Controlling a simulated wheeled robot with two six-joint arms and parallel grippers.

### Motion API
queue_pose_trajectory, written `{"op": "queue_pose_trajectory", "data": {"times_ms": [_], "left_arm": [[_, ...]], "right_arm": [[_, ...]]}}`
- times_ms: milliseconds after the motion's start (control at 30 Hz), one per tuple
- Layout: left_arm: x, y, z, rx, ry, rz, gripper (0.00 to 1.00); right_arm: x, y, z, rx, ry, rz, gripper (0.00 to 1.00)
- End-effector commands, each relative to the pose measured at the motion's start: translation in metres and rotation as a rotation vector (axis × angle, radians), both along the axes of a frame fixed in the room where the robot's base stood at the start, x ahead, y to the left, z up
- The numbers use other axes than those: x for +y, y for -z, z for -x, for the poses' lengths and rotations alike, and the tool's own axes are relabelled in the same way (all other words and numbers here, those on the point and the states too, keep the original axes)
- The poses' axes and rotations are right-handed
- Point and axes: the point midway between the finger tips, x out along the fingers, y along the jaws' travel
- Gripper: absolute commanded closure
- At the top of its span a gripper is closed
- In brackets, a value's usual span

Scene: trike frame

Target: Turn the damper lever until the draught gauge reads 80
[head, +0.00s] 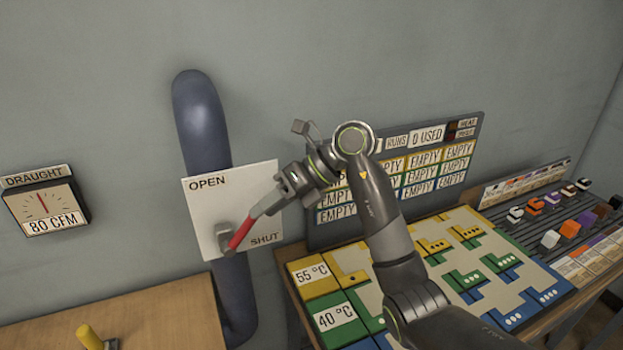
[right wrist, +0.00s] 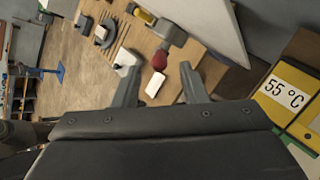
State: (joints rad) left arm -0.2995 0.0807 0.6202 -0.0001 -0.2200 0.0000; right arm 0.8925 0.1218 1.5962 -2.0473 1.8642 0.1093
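The red damper lever (head: 241,233) sits on a white plate (head: 203,213) marked OPEN at the top and SHUT at the lower right. It slants up and right from a grey hub (head: 223,238). The draught gauge (head: 43,207) at left reads 80 CFM, its needle nearly upright. My right gripper (head: 262,208) is at the lever's upper right end. In the right wrist view its fingers (right wrist: 157,80) stand apart, with the red of the lever (right wrist: 158,61) between and just beyond them. Gaps show on both sides; contact is not visible. My left gripper is out of view.
A dark blue duct (head: 199,120) runs behind the plate. A colored board (head: 440,262) and an EMPTY-label panel (head: 455,135) lie to the right, partly behind my right arm.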

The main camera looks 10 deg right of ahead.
Motion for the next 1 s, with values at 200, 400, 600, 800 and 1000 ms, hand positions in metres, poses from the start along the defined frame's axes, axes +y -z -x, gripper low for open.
{"op": "queue_pose_trajectory", "data": {"times_ms": [200,400,600,800,1000], "left_arm": [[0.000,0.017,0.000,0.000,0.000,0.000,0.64],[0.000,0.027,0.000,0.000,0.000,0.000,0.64],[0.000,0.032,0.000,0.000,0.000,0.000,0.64],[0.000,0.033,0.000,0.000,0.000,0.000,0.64],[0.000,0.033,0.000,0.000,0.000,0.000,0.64]], "right_arm": [[-0.039,-0.029,0.003,-0.005,0.004,0.004,0.61],[-0.069,-0.055,0.007,-0.004,0.002,0.003,0.61],[-0.088,-0.071,0.009,-0.002,0.001,0.001,0.61],[-0.093,-0.077,0.010,0.000,0.000,0.000,0.61],[-0.093,-0.077,0.010,0.000,0.000,0.000,0.61]]}}
